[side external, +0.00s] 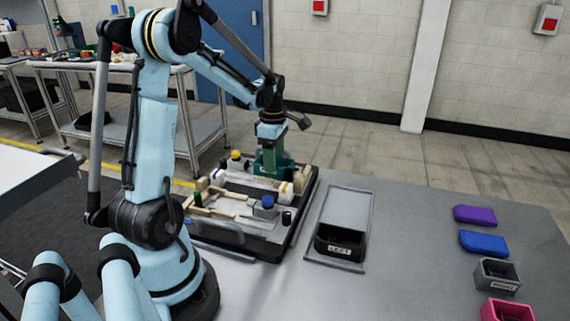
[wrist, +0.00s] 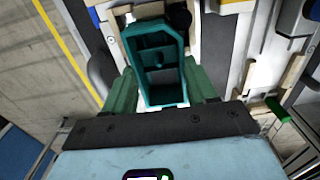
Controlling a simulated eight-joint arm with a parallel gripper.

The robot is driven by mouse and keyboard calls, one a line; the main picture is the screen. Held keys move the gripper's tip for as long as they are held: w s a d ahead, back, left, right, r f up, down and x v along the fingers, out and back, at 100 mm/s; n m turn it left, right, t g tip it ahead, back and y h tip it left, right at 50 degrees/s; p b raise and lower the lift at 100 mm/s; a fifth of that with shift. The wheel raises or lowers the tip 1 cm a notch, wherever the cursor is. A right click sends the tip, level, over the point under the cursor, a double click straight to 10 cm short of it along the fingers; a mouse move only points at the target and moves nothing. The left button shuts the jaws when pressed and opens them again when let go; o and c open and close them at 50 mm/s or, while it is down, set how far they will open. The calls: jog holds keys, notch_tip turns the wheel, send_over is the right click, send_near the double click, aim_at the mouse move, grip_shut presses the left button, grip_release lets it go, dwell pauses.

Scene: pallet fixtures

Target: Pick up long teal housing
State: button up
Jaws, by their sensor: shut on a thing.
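The long teal housing (wrist: 157,62) is an open, elongated box with inner dividers. In the wrist view it sits between the two green fingers of my gripper (wrist: 160,92), which is shut on it. In the side external view the teal housing (side external: 274,168) shows beneath my gripper (side external: 270,158), over the back part of the pallet fixture (side external: 262,238). I cannot tell whether its underside touches the fixture.
The pallet holds several light blocks, a blue-topped part (side external: 267,202) and a yellow knob (side external: 236,155). To its right is a tray with a black labelled bin (side external: 340,242). Purple (side external: 475,215), blue (side external: 484,243), grey (side external: 497,276) and pink (side external: 507,310) housings line the table's right side.

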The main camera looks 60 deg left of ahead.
jog(key=r, duration=0.4)
jog(key=shift+d, duration=0.25)
jog(key=w+d+r, duration=0.2)
jog(key=d+r, duration=0.4)
jog(key=d, duration=0.5)
jog(key=w+d+f+m, duration=0.1)
jog(key=d+m, duration=0.6)
jog(key=m, duration=0.5)
jog(key=w+d+m, duration=0.1)
jog(key=d+m, duration=0.6)
jog(key=m, duration=1.7)
send_near(343, 222)
jog(key=shift+d, duration=0.1)
jog(key=shift+f, duration=2.1)
jog(key=shift+f, duration=0.15)
